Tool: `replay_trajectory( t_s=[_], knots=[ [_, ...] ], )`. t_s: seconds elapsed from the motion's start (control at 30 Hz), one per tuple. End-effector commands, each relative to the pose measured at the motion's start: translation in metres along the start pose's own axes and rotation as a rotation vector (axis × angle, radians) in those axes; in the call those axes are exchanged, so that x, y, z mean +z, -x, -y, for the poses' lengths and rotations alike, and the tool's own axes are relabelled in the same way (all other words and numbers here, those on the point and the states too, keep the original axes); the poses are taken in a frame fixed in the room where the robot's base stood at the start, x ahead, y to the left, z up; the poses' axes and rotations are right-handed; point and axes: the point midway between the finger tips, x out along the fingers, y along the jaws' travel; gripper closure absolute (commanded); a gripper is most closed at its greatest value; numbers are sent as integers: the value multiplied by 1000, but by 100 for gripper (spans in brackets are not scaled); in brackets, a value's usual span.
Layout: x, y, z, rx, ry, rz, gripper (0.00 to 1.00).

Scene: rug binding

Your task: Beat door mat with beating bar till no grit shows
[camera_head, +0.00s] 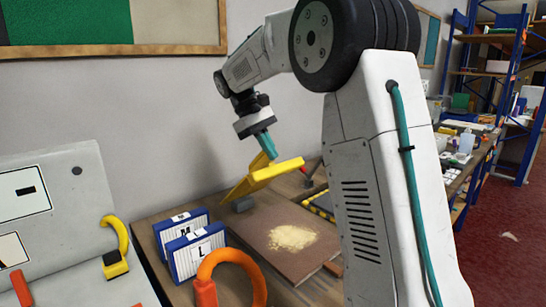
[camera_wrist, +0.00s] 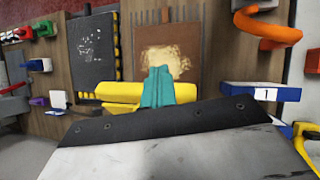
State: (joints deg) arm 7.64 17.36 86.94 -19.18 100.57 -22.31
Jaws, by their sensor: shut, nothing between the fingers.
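A brown mat (camera_head: 275,222), which looks like the door mat, lies flat on the wooden bench with a pale sandy patch of grit (camera_head: 291,237) on it. The mat (camera_wrist: 183,37) and grit (camera_wrist: 165,60) also show in the wrist view. My gripper (camera_head: 266,146) has teal fingers, shut together, above the bench at the mat's far side; they show in the wrist view (camera_wrist: 158,85). A yellow bar-like piece (camera_head: 272,172) is right at the fingertips, also in the wrist view (camera_wrist: 118,91). I cannot tell whether it touches them or is the beating bar.
Blue-and-white label blocks (camera_head: 192,253) and an orange hook (camera_head: 232,268) stand left of the mat. A dark panel with white specks (camera_wrist: 92,48) lies beside the mat. A grey panel (camera_head: 55,190) is at far left. My arm hides part of the bench.

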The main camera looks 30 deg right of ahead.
Motion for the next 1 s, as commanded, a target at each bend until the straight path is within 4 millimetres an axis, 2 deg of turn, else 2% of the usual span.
replay_trajectory(
  t_s=[0.17,0.3,0.4,0.57,0.7,0.83,1.0],
  knots=[
    [19,-47,25,167,179,143,100],
    [39,-93,40,367,422,321,100],
    [40,-113,41,529,648,512,100],
    [18,-117,40,744,968,844,100],
    [-10,-111,49,901,1189,1129,100],
    [-32,-106,63,1007,1322,1337,100],
    [-43,-103,67,1055,1377,1439,100]
  ],
)
